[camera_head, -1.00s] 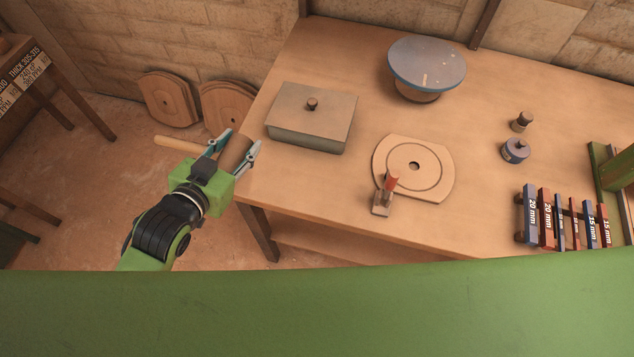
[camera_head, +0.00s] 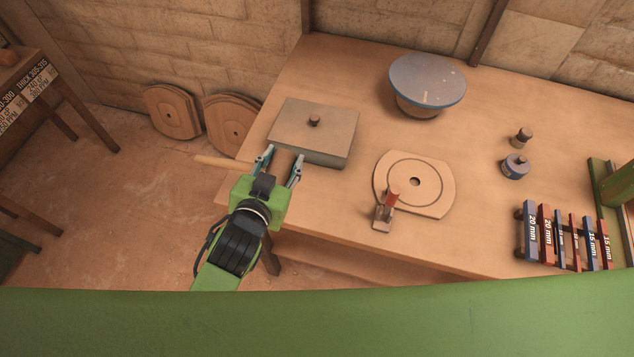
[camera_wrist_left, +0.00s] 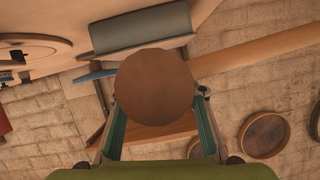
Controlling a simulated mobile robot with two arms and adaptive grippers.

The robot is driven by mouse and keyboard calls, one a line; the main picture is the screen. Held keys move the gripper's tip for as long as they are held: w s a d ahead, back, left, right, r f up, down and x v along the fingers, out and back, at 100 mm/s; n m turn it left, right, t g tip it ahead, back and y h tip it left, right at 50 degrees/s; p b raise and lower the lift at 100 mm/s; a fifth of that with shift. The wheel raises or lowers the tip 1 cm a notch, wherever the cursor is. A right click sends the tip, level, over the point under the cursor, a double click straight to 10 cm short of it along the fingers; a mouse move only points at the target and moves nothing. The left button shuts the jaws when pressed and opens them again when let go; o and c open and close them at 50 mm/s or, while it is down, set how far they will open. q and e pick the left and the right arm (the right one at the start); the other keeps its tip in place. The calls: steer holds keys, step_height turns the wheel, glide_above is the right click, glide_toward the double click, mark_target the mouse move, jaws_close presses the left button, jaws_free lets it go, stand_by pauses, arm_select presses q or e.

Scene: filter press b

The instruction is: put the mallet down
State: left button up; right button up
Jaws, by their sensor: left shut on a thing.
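My left gripper (camera_head: 281,166) is shut on the wooden mallet and holds it at the left edge of the workbench, just in front of the grey lidded box. The mallet's pale handle (camera_head: 222,162) sticks out to the left past the table edge. Its brown head lies between the fingers, partly hidden by them. In the left wrist view the round head face (camera_wrist_left: 155,87) fills the middle between the two fingers, and the handle (camera_wrist_left: 255,52) runs off to the right. Whether the mallet touches the table is hard to tell. My right gripper is not in view.
The workbench (camera_head: 330,215) has bare wood at its front left. A grey box (camera_head: 313,132) with a knob lies behind the gripper. A plate with a ring (camera_head: 430,185), a red-handled clamp (camera_head: 387,208), a blue round-topped stand (camera_head: 428,82) and labelled blocks (camera_head: 545,235) are to the right.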

arm_select(q)
glide_above(317, 191)
steer(key=f, duration=0.6)
steer(key=shift+w+a, duration=0.15)
steer(key=shift+a, duration=0.25)
steer(key=shift+d+f, duration=0.2)
steer(key=shift+f, duration=0.35)
steer(key=shift+d+f, duration=0.2)
steer(key=shift+f, duration=1)
steer(key=o, duration=1.4)
steer(key=shift+f, duration=0.1)
